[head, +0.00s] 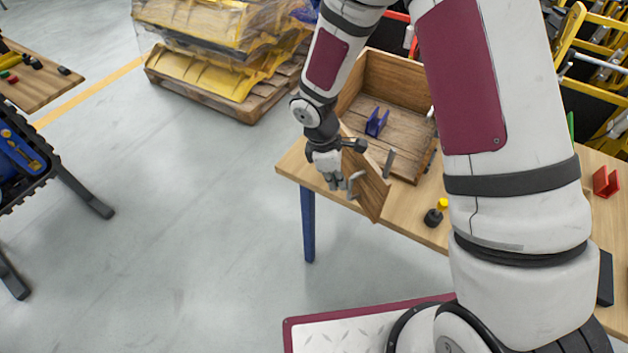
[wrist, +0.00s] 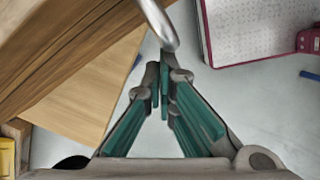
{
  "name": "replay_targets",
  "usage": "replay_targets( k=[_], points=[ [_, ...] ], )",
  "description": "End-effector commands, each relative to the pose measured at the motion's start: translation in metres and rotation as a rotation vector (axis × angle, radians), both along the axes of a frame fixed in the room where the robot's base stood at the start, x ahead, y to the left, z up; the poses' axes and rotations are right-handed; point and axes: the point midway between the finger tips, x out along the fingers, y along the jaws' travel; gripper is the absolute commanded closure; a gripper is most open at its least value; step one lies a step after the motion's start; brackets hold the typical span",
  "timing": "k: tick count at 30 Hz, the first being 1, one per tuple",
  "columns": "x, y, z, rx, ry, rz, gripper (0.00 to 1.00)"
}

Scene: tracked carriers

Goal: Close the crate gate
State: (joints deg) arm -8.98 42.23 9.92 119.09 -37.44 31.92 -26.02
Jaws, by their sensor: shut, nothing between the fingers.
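The wooden crate (head: 402,76) stands on the workbench with its near side open. Its gate (head: 372,190) is a wooden panel swung outward toward the table's front edge, apart from the crate's opening. A curved metal handle (head: 354,184) sticks out from the gate's left face; a metal bar, apparently this handle, shows in the wrist view (wrist: 157,22). My gripper (head: 338,182) is shut and empty just left of the gate, close to the handle. In the wrist view its green-padded fingertips (wrist: 165,80) meet just below the bar; I cannot tell whether they touch it.
A blue bracket (head: 376,122) lies inside the crate. A black-and-yellow object (head: 436,213) stands on the workbench (head: 405,222) right of the gate. A red bracket (head: 606,182) is farther right. The floor (head: 190,210) left of the workbench is clear.

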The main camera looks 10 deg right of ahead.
Motion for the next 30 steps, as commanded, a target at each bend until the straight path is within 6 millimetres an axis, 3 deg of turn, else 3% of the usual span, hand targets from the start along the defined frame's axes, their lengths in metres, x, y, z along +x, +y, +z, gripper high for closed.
replay_targets(
  k=[6,15,21,30],
  points=[
    [0.008,-0.051,0.0,-0.002,0.001,0.196,1.0],
    [0.029,-0.1,-0.001,-0.001,-0.001,0.423,1.0],
    [0.041,-0.118,-0.001,0.0,-0.002,0.452,1.0],
    [0.048,-0.129,-0.001,-0.001,0.001,0.453,1.0]
  ],
)
